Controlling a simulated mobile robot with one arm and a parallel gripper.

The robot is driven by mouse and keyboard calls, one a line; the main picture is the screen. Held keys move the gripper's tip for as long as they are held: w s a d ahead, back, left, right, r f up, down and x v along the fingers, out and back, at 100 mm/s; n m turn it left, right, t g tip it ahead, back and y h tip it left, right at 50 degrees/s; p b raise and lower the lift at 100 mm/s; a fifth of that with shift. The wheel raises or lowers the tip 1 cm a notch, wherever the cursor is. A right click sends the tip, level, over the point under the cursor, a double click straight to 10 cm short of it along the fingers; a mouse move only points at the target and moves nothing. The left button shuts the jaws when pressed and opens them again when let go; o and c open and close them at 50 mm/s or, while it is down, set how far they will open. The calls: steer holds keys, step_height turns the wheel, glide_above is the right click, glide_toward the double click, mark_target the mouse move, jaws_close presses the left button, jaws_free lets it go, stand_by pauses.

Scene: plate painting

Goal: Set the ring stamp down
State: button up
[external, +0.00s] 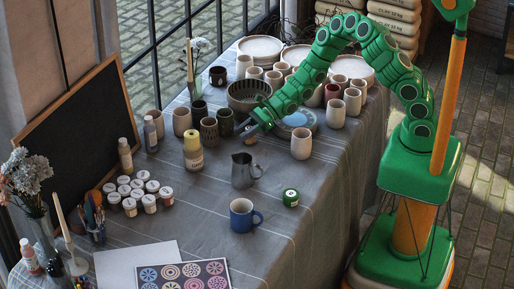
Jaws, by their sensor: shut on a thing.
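My gripper (246,128) is low over the table, left of a round plate (297,122) with blue on it. It is shut on a small, dark grey thing, probably the ring stamp (249,137). At this size its shape is hard to make out. I cannot tell whether its underside touches the tablecloth.
A grey pitcher (243,170), a yellow-topped bottle (193,151) and a beige cup (301,143) stand close by. A blue mug (242,215) and a small green jar (290,197) are nearer the front. The cloth (330,190) at the right is bare.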

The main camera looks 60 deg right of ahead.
steer(key=shift+f, duration=0.25)
steer(key=o, duration=1)
steer(key=shift+r, duration=0.15)
steer(key=shift+v, duration=5.9)
